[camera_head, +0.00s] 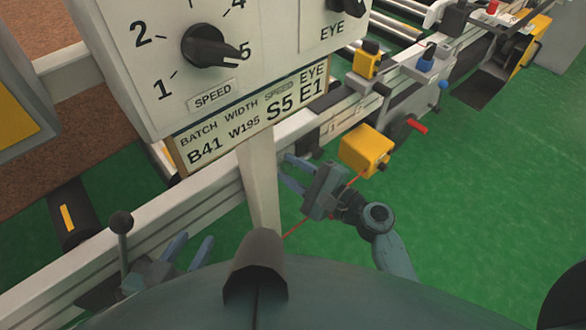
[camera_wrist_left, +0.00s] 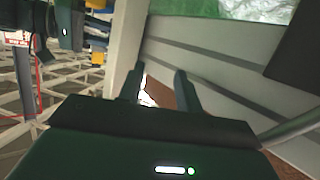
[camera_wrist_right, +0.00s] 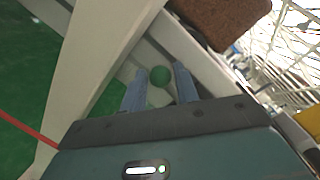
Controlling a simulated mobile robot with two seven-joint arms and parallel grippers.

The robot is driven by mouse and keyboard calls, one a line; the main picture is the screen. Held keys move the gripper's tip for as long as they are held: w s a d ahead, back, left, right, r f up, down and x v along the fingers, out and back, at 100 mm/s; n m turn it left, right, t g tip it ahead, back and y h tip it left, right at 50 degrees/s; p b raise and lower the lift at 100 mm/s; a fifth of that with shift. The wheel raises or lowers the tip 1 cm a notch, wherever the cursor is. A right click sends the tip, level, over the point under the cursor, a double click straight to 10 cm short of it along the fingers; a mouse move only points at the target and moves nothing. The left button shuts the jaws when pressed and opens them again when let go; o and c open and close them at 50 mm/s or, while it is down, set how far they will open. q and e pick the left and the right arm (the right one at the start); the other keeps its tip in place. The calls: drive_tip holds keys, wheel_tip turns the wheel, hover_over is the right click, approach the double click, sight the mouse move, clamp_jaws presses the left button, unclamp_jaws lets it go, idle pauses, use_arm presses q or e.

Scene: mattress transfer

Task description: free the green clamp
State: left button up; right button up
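A round green knob (camera_wrist_right: 160,76), which I take to be part of the green clamp, shows in the right wrist view against the pale rail. My right gripper (camera_wrist_right: 160,72) is open, with a finger on either side of the knob and gaps between; whether the knob is between the tips or beyond them I cannot tell. In the head view my right gripper (camera_head: 289,173) is beside the panel's post, and I cannot make out the green knob there. My left gripper (camera_head: 190,250) is open and empty near the rail at lower left; it also shows in the left wrist view (camera_wrist_left: 158,82).
A speed panel (camera_head: 215,90) on a pale post (camera_head: 259,185) stands close between the grippers. A grey ball-topped lever (camera_head: 120,222) is left of my left gripper. A yellow box (camera_head: 365,150) and a red handle (camera_head: 416,125) are beyond my right gripper. Green floor is free at right.

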clamp_jaws()
use_arm(q)
drive_tip(key=shift+f, duration=0.15)
use_arm(e)
drive_tip(key=shift+f, duration=0.1)
